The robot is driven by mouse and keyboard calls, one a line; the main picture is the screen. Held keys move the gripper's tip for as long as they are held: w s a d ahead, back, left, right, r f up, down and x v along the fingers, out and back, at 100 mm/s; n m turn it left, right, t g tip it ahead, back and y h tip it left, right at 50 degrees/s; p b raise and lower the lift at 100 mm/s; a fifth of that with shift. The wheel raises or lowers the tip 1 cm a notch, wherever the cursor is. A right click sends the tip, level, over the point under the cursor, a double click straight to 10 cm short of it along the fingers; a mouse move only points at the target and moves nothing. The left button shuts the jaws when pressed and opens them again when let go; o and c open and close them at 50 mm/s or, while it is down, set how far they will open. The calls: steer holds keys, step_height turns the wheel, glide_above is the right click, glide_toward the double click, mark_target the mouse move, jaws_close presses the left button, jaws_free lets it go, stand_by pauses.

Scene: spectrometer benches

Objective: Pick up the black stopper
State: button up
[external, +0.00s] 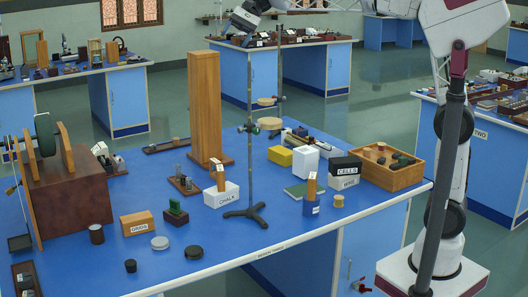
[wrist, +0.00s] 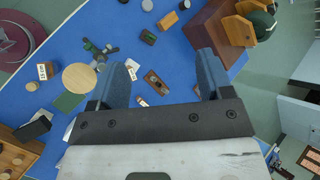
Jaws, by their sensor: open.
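The black stopper (external: 131,265) looks like a small dark cylinder standing on the blue bench near its front edge, in the external view. A flat black disc (external: 194,252) and a flat grey disc (external: 160,243) lie to its right. My gripper (wrist: 164,72) is open and empty in the wrist view, its two blue-grey fingers spread high over the bench. In the external view, my wrist is at the top, far above and behind the stopper. Small round things show at the wrist view's top edge; I cannot tell whether one is the stopper.
A brown machine box (external: 68,195) stands left of the stopper, and a labelled wooden block (external: 137,223) stands behind it. A tall wooden column (external: 204,110) and a thin metal stand (external: 250,150) rise mid-bench. The bench around the stopper is fairly clear.

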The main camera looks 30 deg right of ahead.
steer(key=s+a+f+m+g+y, duration=0.1)
steer(key=s+a+f+g, duration=0.15)
steer(key=a, duration=1.15)
steer(key=s+a+f+m+g, duration=0.1)
steer(key=s+a+f+g, duration=0.15)
steer(key=a, duration=1.15)
steer(key=s+a+f+m+g+y, duration=0.15)
steer(key=a+f, duration=0.25)
steer(key=a, duration=1.1)
glide_toward(132, 260)
steer(key=shift+x, duration=1)
steer(key=shift+a+r, duration=0.1)
steer(key=shift+x, duration=1.25)
steer(key=shift+x, duration=2.65)
